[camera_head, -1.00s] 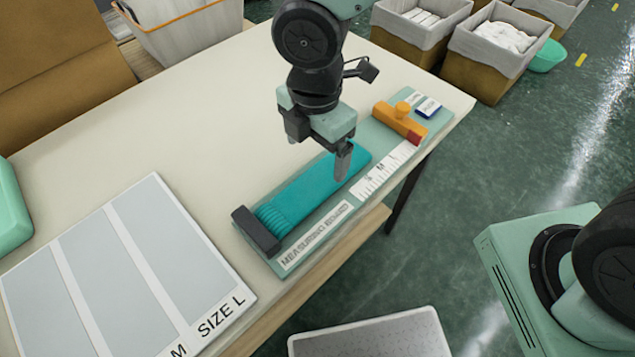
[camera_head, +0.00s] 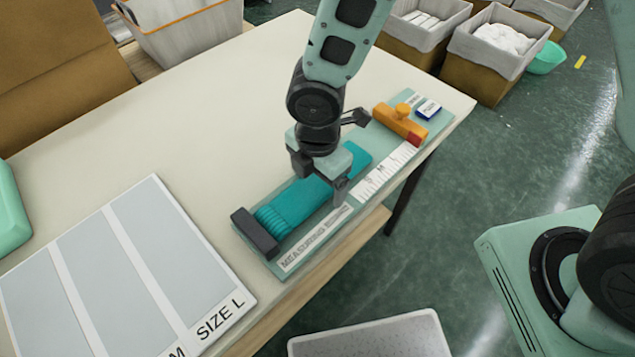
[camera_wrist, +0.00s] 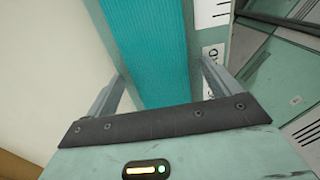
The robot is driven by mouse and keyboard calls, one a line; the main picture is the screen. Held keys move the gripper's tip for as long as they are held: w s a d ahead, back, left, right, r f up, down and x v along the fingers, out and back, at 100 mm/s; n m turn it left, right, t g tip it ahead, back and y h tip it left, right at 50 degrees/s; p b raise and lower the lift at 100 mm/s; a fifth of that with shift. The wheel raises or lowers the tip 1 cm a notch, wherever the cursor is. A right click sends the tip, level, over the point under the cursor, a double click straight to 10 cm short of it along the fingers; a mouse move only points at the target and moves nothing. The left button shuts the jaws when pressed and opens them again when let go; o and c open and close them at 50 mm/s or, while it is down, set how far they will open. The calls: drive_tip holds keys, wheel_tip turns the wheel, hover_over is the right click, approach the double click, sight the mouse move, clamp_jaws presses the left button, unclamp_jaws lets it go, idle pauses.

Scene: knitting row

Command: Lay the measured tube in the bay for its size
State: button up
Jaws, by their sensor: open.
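A teal knitted tube (camera_head: 290,204) lies flat along the measuring board (camera_head: 360,211), its ribbed end against the dark stop block (camera_head: 255,233). My gripper (camera_head: 325,190) is over the middle of the tube, pointing down, and hides part of it. In the wrist view the tube (camera_wrist: 150,50) runs between the two open fingers (camera_wrist: 160,90), one on each side. I cannot tell whether the fingers touch it. The bay tray (camera_head: 188,246) at the left has several grey bays; the nearest is marked SIZE L, and an M shows beside it.
An orange slider (camera_head: 400,122) and a small blue-and-white block (camera_head: 428,108) sit at the board's far end. A mint-green bin (camera_head: 10,210) stands at the left edge. The table (camera_head: 200,110) is clear behind the board.

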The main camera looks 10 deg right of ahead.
drive_tip(key=c, duration=1.1)
drive_tip(key=shift+r, duration=0.1)
